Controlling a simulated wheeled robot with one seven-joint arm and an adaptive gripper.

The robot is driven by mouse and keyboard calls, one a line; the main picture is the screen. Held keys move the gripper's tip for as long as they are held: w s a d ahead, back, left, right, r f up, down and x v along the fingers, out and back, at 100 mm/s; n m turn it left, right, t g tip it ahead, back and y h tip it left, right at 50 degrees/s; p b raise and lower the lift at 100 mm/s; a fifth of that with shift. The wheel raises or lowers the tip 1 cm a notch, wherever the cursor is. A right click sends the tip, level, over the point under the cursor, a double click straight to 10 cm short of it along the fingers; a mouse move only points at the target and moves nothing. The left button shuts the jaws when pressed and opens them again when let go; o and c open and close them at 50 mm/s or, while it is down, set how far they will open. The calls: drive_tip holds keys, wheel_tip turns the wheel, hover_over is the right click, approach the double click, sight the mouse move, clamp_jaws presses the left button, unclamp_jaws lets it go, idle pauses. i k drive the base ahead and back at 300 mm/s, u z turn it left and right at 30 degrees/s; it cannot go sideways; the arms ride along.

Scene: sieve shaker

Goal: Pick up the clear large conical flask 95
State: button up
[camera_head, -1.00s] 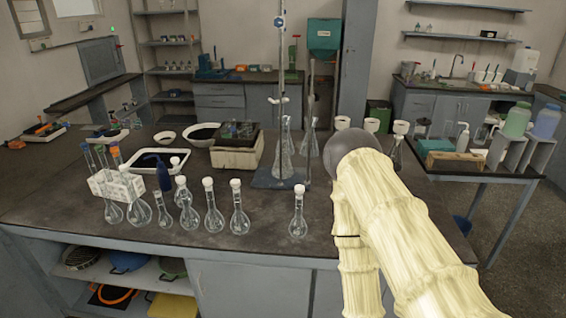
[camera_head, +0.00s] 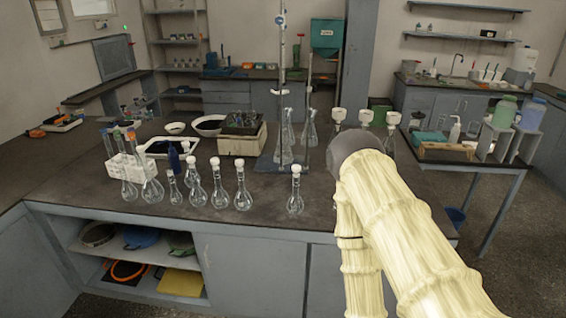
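Clear conical flasks with narrow necks (camera_head: 285,145) stand around the burette stand at the back middle of the near bench. Another clear conical flask (camera_head: 311,132) stands just right of the stand's rod. I cannot tell which one is number 95, as no label is readable and some glass overlaps. My arm's pale sleeve with a dark grey rounded joint fills the lower right and hides part of the bench. My gripper itself is not seen in this view.
Several white-stoppered round flasks (camera_head: 243,190) line the bench front, one apart (camera_head: 295,190). White funnels (camera_head: 365,117) stand behind my arm. Floor shows right.

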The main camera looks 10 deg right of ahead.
sight(288, 157)
drive_tip(key=k, duration=0.75)
drive_tip(key=z, duration=0.7)
drive_tip(key=i, duration=1.85)
drive_tip(key=u, duration=0.7)
